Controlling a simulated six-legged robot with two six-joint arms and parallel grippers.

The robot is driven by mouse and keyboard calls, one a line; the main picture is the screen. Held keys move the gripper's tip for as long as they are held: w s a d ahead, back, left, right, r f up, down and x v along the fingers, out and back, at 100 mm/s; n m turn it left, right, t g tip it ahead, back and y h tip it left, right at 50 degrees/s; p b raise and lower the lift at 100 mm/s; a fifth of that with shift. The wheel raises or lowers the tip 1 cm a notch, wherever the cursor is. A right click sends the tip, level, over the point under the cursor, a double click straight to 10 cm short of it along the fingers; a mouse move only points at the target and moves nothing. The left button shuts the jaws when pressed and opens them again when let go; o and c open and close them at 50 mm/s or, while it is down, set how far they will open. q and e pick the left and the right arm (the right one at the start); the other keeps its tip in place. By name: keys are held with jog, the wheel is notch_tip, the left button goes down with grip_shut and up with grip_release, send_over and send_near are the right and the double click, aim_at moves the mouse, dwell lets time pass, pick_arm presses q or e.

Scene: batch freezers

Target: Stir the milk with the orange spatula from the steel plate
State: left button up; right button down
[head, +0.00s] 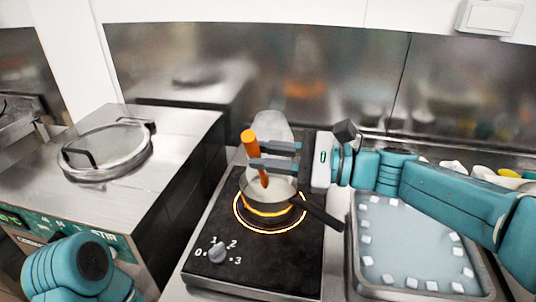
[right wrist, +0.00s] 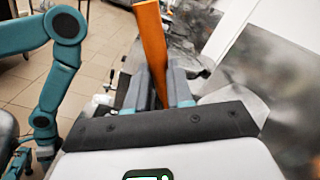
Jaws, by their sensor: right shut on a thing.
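The orange spatula (head: 249,140) is held in my right gripper (head: 272,157), its handle end up. Its lower end reaches down into a small dark-handled pan (head: 283,208). A pale surface, likely the milk (head: 280,186), shows inside the pan; the spatula's tip is hidden. In the right wrist view the spatula (right wrist: 152,45) stands between the two fingers of my right gripper (right wrist: 155,85). The left arm shows at the lower left of the head view, but its gripper is not clearly seen. The steel plate cannot be made out clearly.
The pan stands on a black hot plate (head: 255,270) with a glowing ring and a dial knob (head: 218,253). A clear container (head: 272,122) is behind it. A metal tray (head: 352,250) with white cubes stands right. A steel machine (head: 185,130) stands left.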

jog(key=shift+r, duration=0.1)
notch_tip(320, 180, up, 5)
jog(key=p, duration=0.4)
dwell(0.4)
dwell(0.4)
